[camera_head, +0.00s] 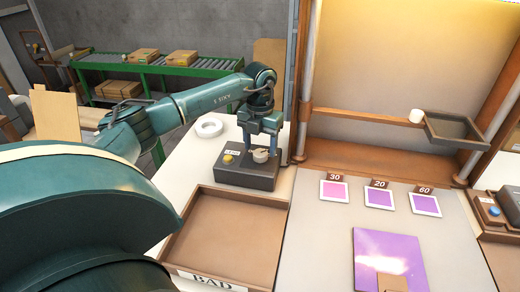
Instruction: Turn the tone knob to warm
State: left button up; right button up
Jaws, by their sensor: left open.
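The tone knob (260,155) is a small round pale knob on top of a dark control box (236,175). The box also has a yellow button (228,158) and a small white label (233,151). My left gripper (261,148) points down over the knob, with its fingers at either side of it. The gripper is open, and I cannot tell whether the fingers touch the knob. The knob's pointer direction is too small to read. My right gripper is not in view.
A brown tray marked BAD (185,232) lies in front of the box. A white ring (209,128) lies behind it. A second control box (492,212) is at far right.

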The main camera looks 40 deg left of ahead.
aim_at(260, 154)
pick_arm(q)
notch_tip(260, 154, up, 11)
jog(key=shift+r+b, duration=0.15)
jog(key=shift+b, duration=0.2)
jog(key=shift+s, duration=0.1)
dwell(0.4)
